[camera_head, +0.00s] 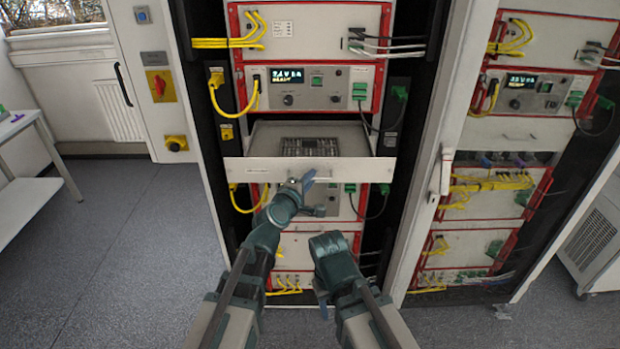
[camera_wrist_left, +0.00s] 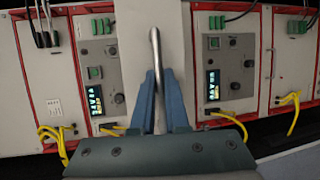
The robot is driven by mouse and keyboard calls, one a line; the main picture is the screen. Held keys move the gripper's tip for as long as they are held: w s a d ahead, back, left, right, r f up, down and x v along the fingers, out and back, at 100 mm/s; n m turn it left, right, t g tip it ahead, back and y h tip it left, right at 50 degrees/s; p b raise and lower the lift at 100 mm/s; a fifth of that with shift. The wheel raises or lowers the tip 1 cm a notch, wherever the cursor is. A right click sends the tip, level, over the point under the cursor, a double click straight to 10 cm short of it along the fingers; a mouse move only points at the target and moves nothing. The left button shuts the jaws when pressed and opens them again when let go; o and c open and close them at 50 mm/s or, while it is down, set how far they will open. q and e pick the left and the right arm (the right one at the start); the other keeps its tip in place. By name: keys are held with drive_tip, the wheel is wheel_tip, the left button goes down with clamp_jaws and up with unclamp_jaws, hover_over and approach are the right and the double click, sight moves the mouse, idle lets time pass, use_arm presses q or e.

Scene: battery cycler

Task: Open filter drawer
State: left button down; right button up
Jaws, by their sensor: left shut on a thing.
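The filter drawer (camera_head: 350,170) is a wide light-grey front in the middle of the left rack. It stands out from the rack, and its open top shows a dark gridded filter (camera_head: 310,146) inside. My left gripper (camera_head: 305,182) is at the drawer front's lower middle. In the left wrist view, my left gripper's blue fingers (camera_wrist_left: 160,85) are shut on the metal bar handle (camera_wrist_left: 154,45) of the drawer. My right gripper (camera_head: 330,243) is below and to the right, in front of the lower rack units and apart from the drawer; its fingers are not clear.
Rack units with yellow cables (camera_head: 248,95) sit above and below the drawer. An open glazed door with a white handle (camera_head: 441,172) stands to the right, by a second rack. A white table (camera_head: 25,125) is at the far left. The floor (camera_head: 110,235) at left is clear.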

use_arm(q)
drive_tip(key=c, duration=1.2)
unclamp_jaws()
